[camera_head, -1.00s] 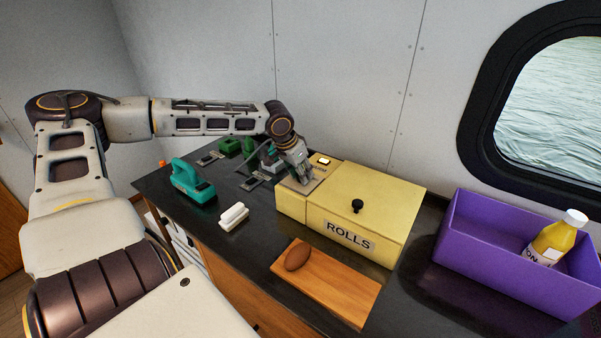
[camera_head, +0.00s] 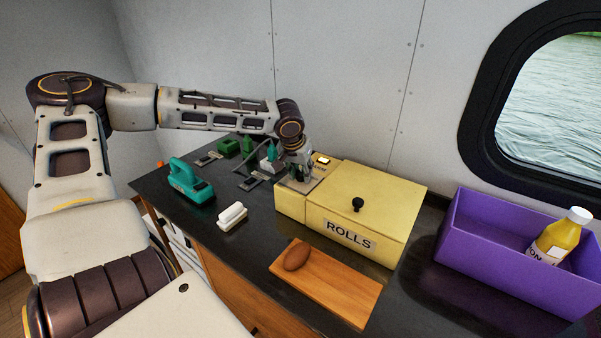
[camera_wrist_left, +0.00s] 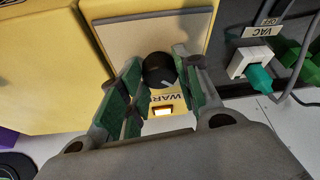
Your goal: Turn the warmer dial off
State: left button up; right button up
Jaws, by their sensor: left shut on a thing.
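The yellow warmer box (camera_head: 376,205), labelled ROLLS, stands on the dark counter with a grey panel on its left part. In the left wrist view, the black warmer dial (camera_wrist_left: 158,70) with a pale pointer mark sits on that panel (camera_wrist_left: 120,38). A WARM label (camera_wrist_left: 168,97) and a glowing lamp (camera_wrist_left: 163,111) are beside it. The lit lamp also shows in the head view (camera_head: 322,160). My left gripper (camera_head: 298,180) is over the panel, its green-padded fingers (camera_wrist_left: 160,72) shut on the dial from both sides. The dial is hidden in the head view. My right gripper is out of view.
A teal handled tool (camera_head: 191,183) and a white block (camera_head: 232,215) lie left of the box. Plugs and a cable (camera_head: 268,155) are behind. In front is a wooden board (camera_head: 335,292) with a brown roll (camera_head: 297,256). A purple crate (camera_head: 500,265) holding a yellow bottle (camera_head: 555,240) stands right.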

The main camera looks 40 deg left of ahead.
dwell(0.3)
pick_arm(q)
jog(key=o, duration=1)
jog(key=shift+o, duration=0.2)
jog(key=shift+r, duration=0.2)
jog(key=shift+s+r, duration=0.25)
jog(key=shift+r, duration=0.35)
jog(key=v, duration=1)
jog(key=shift+r, duration=0.15)
jog(key=shift+s+d, duration=0.1)
jog(key=shift+r, duration=0.15)
